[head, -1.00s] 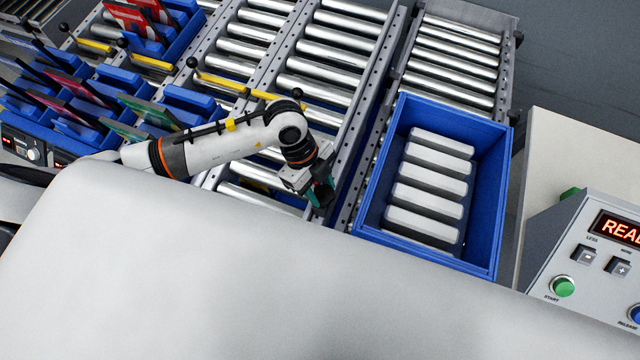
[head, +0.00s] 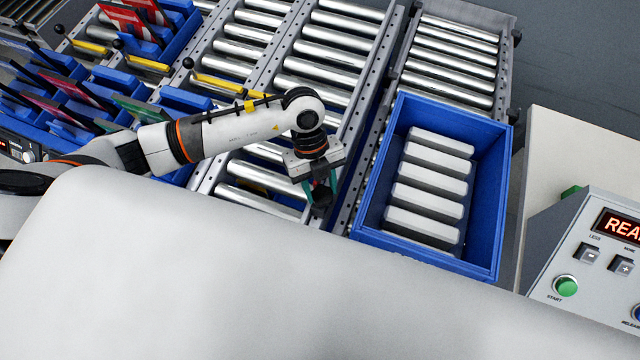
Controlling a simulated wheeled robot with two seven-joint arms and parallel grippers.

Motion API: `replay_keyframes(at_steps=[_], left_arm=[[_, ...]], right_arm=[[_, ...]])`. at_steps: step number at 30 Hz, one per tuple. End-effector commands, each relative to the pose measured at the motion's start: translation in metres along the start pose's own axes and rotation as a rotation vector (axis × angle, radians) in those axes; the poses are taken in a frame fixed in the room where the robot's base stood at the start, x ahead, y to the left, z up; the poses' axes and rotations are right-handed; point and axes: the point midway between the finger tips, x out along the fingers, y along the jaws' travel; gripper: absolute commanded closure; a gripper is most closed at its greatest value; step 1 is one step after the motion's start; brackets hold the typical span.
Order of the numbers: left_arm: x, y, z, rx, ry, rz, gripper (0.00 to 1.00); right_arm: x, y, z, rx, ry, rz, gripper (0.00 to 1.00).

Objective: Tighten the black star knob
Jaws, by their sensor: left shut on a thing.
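My left gripper (head: 319,192) is at the rail between the roller lane and the blue crate, pointing down. Its teal-edged fingers are closed around a small dark thing, the black star knob (head: 320,200), at the rail's near end. The knob is mostly hidden by the fingers, so its lobes and how far it is screwed in cannot be made out. My right gripper is not in view.
A blue crate (head: 506,190) with several pale blocks stands just right of the gripper. Roller lanes (head: 330,55) run behind. Blue racks (head: 185,98) with upright panels are at left. A control panel (head: 590,255) with a green button is at right.

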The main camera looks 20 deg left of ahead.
Motion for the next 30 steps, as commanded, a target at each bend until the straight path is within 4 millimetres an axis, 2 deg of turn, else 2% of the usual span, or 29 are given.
replay_keyframes(at_steps=[12,13,17,26,30], left_arm=[[-0.001,0.001,0.000,0.012,0.001,-0.002,0.80],[-0.001,0.001,0.000,0.012,0.001,-0.002,0.56],[-0.001,0.001,0.000,0.012,0.001,-0.002,0.36],[-0.002,0.001,0.000,0.010,0.001,-0.002,0.36],[-0.014,0.001,-0.001,0.011,0.003,0.000,0.36]], right_arm=[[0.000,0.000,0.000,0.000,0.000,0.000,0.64],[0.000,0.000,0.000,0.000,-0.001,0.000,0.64],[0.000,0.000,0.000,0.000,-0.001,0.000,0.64],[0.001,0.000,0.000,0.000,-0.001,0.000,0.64],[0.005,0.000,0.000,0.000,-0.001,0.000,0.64]])
